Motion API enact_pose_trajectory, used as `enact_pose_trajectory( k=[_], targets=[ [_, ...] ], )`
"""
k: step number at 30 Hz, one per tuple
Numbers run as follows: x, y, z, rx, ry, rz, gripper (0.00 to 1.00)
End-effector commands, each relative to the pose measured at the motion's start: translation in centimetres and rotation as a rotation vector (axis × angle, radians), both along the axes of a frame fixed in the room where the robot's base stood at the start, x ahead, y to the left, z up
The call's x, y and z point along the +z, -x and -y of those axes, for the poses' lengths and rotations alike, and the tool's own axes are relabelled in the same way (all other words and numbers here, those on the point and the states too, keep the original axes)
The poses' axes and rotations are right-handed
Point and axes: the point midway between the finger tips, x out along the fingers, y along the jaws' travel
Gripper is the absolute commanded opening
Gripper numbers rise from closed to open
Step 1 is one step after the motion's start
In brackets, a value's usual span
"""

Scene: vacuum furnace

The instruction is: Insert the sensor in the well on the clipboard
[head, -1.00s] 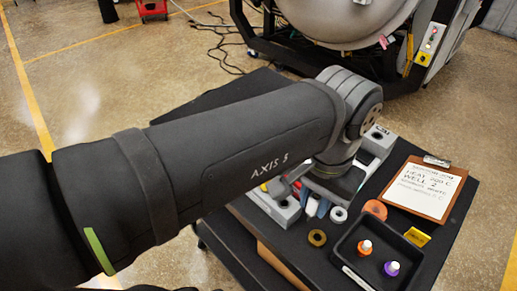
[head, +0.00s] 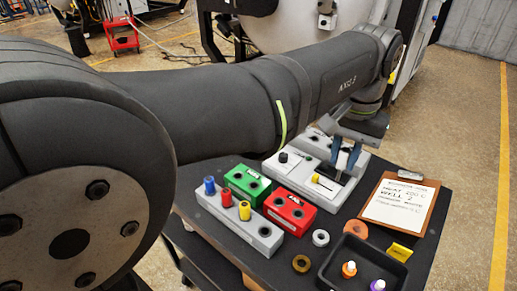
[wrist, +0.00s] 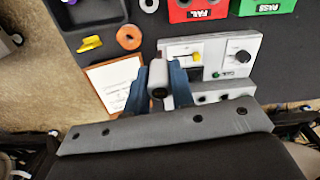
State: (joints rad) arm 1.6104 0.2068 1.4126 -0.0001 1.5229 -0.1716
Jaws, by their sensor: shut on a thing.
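My gripper (head: 343,158) has blue fingers and is shut on the sensor. In the wrist view, the sensor (wrist: 158,92) is a grey cylinder with a dark round end between the fingers. My gripper is over the right part of the light grey well block (head: 283,172), which has a black knob and a yellow knob. In the wrist view, the well block (wrist: 222,52) has a row of dark holes near its lower edge, right of the sensor. The sensor's tip is hidden. The clipboard (head: 400,208) lies to the right; its note reads roughly "heat 200 C, well 2".
A grey rack (head: 262,238) with blue, red and yellow plugs stands front left, near green (head: 247,185) and red (head: 290,210) blocks. A black tray (head: 333,262) holds two bottles. Several rings and a yellow tag (head: 401,251) lie nearby. The furnace (head: 280,22) is behind.

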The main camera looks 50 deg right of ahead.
Motion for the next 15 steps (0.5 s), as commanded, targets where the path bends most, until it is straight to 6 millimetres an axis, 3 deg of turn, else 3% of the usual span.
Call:
enact_pose_trajectory(
  k=[6,15],
  targets=[
    [-0.5,-2.5,6.8,0.003,-0.003,0.0,0.0],
    [-2.3,-6.6,14.7,0.002,-0.002,0.0,0.0]
  ],
)
